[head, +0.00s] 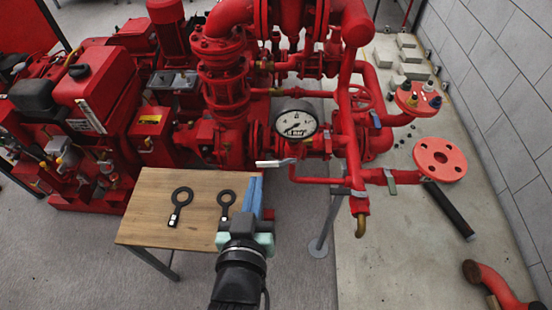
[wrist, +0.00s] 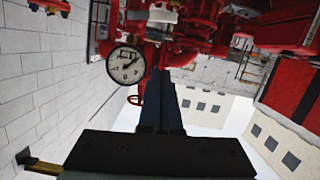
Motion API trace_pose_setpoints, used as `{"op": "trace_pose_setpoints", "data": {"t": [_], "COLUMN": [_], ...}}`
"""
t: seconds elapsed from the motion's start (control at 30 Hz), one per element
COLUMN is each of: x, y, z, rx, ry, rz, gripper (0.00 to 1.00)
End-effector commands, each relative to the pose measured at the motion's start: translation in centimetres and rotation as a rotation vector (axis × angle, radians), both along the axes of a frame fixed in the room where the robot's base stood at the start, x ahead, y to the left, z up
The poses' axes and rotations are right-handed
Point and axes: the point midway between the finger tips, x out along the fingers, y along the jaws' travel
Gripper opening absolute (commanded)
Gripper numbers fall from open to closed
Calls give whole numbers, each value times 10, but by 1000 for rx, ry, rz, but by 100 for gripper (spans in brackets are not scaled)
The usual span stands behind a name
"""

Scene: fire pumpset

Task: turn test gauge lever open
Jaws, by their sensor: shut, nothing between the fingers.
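A round white-faced gauge (head: 296,120) is mounted on the red pipework; it also shows in the wrist view (wrist: 126,65). A pale lever (head: 275,163) lies nearly level just below it, pointing left. I cannot make out the lever surely in the wrist view. My gripper (head: 256,179), with blue fingers, is over the right edge of the wooden table, just below the lever in the picture. Its fingers are shut and empty, pointing toward the pipework in the wrist view (wrist: 160,73). I cannot tell the depth gap between fingertips and lever.
The wooden table (head: 152,208) holds two black ring-headed tools (head: 180,200) (head: 226,200). Another pale handle (head: 359,193) and a brass outlet (head: 361,225) are right of the gauge. A red flange (head: 440,159) stands farther right. A red engine (head: 100,85) fills the left.

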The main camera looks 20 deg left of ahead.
Motion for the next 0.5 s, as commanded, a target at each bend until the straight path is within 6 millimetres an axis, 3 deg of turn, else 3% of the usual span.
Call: {"op": "trace_pose_setpoints", "data": {"t": [0.17,0.5], "x": [18,76], "y": [5,19], "z": [-4,-18], "rx": [0,-1], "ry": [-3,-4], "rz": [1,-1], "gripper": [0,0]}}
